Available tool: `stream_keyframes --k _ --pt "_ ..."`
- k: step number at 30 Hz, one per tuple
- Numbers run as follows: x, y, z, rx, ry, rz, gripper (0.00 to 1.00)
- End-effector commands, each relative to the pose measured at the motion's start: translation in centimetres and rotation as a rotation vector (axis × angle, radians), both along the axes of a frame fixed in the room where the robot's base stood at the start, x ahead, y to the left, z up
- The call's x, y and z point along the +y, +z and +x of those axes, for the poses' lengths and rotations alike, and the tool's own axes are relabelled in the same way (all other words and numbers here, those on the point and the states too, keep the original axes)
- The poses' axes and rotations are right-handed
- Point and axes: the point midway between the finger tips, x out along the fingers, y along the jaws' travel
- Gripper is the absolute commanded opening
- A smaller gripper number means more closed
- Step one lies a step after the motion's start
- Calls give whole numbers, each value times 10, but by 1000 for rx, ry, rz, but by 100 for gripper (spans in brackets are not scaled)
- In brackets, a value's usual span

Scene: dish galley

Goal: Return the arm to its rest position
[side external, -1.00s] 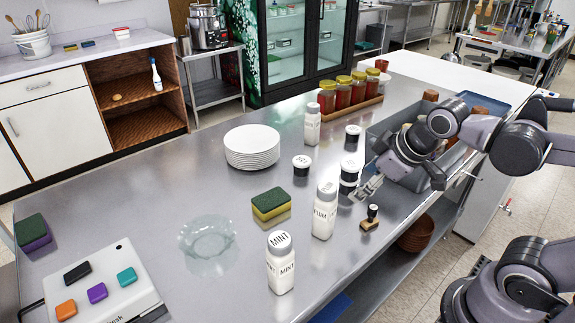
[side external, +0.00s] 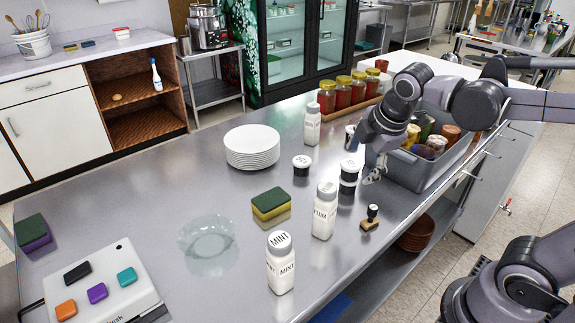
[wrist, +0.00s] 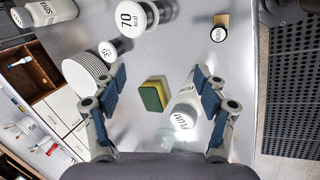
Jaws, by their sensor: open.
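My gripper (side external: 374,172) is at the right part of the steel counter (side external: 150,200), beside the front left corner of a grey bin. In the wrist view my gripper (wrist: 160,97) has its two blue-padded fingers wide apart, with nothing held between them. Beyond the fingers lie a green and yellow sponge (wrist: 153,95) and a white PLUM bottle (wrist: 184,108). In the side view the PLUM bottle (side external: 324,212) stands upright in front of a black and white jar (side external: 348,178), close to my gripper. A small stamp (side external: 371,217) with a black handle stands nearby.
The grey bin (side external: 432,172) holds several jars. A stack of white plates (side external: 252,147), a glass bowl (side external: 207,238), the sponge (side external: 270,205) and a MINT bottle (side external: 280,264) stand on the counter. Red jars (side external: 343,93) line the back. The counter's left middle is mostly clear.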

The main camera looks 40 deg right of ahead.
Motion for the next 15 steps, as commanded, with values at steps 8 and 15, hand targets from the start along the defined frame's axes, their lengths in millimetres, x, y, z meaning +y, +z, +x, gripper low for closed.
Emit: stream_keyframes --k 8,15 --pt "-7 6 11 82 198 -119 73" --pt "-12 10 20 158 370 -216 73"
